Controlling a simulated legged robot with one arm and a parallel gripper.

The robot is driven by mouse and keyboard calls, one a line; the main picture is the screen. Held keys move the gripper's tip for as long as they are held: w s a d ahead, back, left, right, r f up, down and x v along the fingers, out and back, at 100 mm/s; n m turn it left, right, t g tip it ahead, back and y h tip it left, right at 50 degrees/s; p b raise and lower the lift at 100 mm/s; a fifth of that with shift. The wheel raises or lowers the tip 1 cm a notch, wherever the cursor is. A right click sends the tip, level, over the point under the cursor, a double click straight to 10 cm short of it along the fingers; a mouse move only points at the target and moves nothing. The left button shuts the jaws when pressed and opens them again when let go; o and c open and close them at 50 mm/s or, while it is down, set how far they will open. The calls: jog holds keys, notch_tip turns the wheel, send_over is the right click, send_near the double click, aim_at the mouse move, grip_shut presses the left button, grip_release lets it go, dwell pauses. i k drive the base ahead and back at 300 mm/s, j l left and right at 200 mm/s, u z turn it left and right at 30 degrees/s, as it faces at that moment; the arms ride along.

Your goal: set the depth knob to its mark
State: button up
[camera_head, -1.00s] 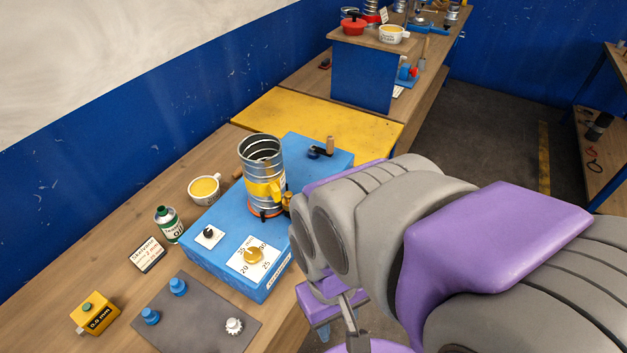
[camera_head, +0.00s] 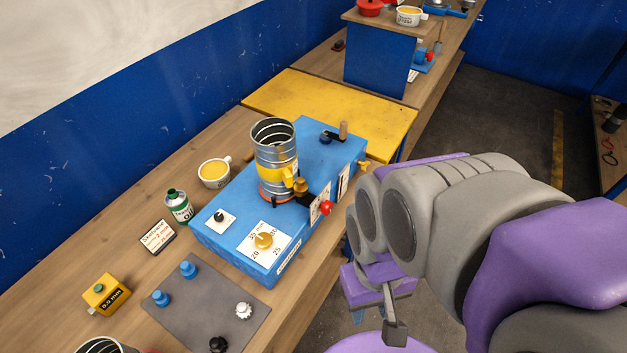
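A blue machine box (camera_head: 215,250) stands on the wooden bench. On its front top a brass knob (camera_head: 264,240) sits on a white dial plate (camera_head: 250,254) with numbers such as 20, 25 and 35; I take it for the depth knob. Its exact pointing is too small to read. A ribbed metal duct (camera_head: 274,145) with a yellow band stands upright behind it. My arm fills the right side, apart from the box. What seems to be my gripper (camera_head: 393,325) hangs low beside the bench, away from the knob; its fingers are not clear.
A small black knob (camera_head: 219,216), a red knob (camera_head: 326,208) and a crank handle (camera_head: 343,130) are on the box. A green-white can (camera_head: 179,207), a cup (camera_head: 213,172), a card (camera_head: 158,237), a yellow gauge (camera_head: 106,294) and a grey mat (camera_head: 205,310) surround it.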

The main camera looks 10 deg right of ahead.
aim_at(327, 206)
jog(key=u, duration=1.3)
jog(key=k+z, duration=0.65)
jog(key=k+l+z, duration=0.15)
jog(key=z, duration=0.2)
